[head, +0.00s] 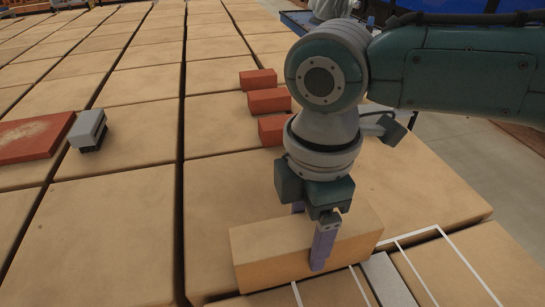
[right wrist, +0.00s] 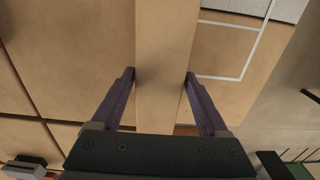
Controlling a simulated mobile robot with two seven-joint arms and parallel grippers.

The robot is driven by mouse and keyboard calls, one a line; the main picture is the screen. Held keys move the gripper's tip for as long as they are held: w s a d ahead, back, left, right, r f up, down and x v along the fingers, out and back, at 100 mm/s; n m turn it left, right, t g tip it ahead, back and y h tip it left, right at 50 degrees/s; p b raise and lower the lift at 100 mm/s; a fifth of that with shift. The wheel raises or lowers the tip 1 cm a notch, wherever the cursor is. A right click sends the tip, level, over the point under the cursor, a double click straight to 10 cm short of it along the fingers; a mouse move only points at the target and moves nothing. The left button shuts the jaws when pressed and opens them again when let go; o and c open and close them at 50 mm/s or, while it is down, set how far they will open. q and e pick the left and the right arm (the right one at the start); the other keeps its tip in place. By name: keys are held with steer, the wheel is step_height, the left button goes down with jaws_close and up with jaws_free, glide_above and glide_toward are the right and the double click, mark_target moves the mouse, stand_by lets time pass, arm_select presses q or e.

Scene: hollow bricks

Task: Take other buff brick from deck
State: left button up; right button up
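A long buff brick (head: 285,250) lies low over the tan deck (head: 120,230) at the front, near the white-lined area. My right gripper (head: 322,240) reaches down over it with one purple finger on its near side and the other behind it. In the right wrist view the brick (right wrist: 165,60) runs between my right gripper's two fingertips (right wrist: 161,72), and both appear to touch its sides. Whether the brick's underside rests on the deck or is just clear of it cannot be told. My left gripper is not in view.
Several tan blocks with dark gaps form the deck. White lines (head: 455,245) and a grey strip (head: 388,280) mark its front right. Three red bricks (head: 268,100) stand behind my right wrist. A red slab (head: 30,137) and a grey block (head: 88,130) lie at left.

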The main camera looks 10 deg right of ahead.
jaws_close()
stand_by(0.4)
